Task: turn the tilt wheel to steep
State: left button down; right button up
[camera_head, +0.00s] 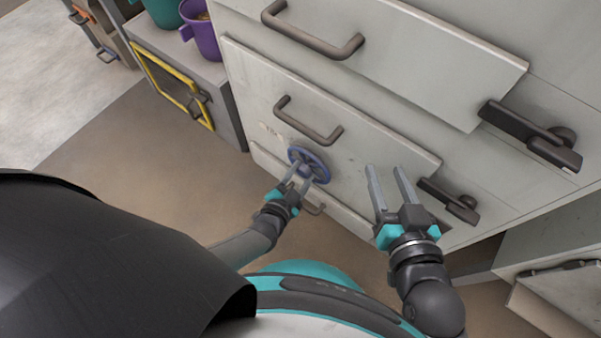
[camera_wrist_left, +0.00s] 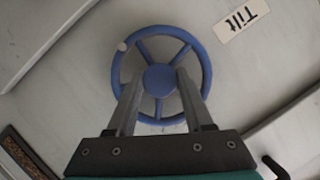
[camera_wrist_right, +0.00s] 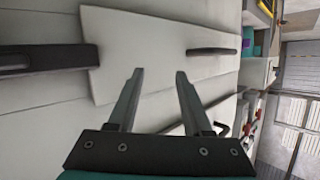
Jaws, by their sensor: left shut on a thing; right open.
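The blue tilt wheel (camera_head: 309,165) is mounted on the lower front of the grey cabinet. My right gripper (camera_head: 384,170) is open and empty in front of the cabinet.
Drawer-like panels with bar handles (camera_head: 310,30) and dark latches (camera_head: 530,133) are above and right of the wheel. A low unit with a yellow-framed door (camera_head: 172,84) stands at the left, with a purple bucket (camera_head: 203,38) on top. Floor at the left is clear.

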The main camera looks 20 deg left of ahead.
aim_at(307, 167)
jog(key=shift+a, duration=0.1)
dwell(0.6)
jog(key=shift+s, duration=0.1)
jog(key=shift+c, duration=0.7)
jog(key=shift+f+m, duration=0.35)
jog(key=shift+m, duration=0.15)
jog(key=c, duration=0.3)
jog(key=f+m, duration=0.2)
jog(key=m, duration=0.1)
jog(key=a+f+m+g, duration=0.1)
jog(key=f+m, duration=0.2)
jog(key=m, duration=0.1)
jog(key=f+m+g, duration=0.1)
jog(key=f+m, duration=0.2)
jog(key=m, duration=0.1)
jog(key=shift+a, duration=0.35)
grip_shut()
jog(key=s+a+f+m+g, duration=0.1)
jog(key=a+f+m+g, duration=0.2)
jog(key=f+m, duration=0.8)
jog(key=w+a+f+m, duration=0.3)
jog(key=w+a+f, duration=0.2)
jog(key=w+f, duration=0.2)
jog(key=shift+w+h, duration=0.3)
jog(key=shift+w, duration=0.3)
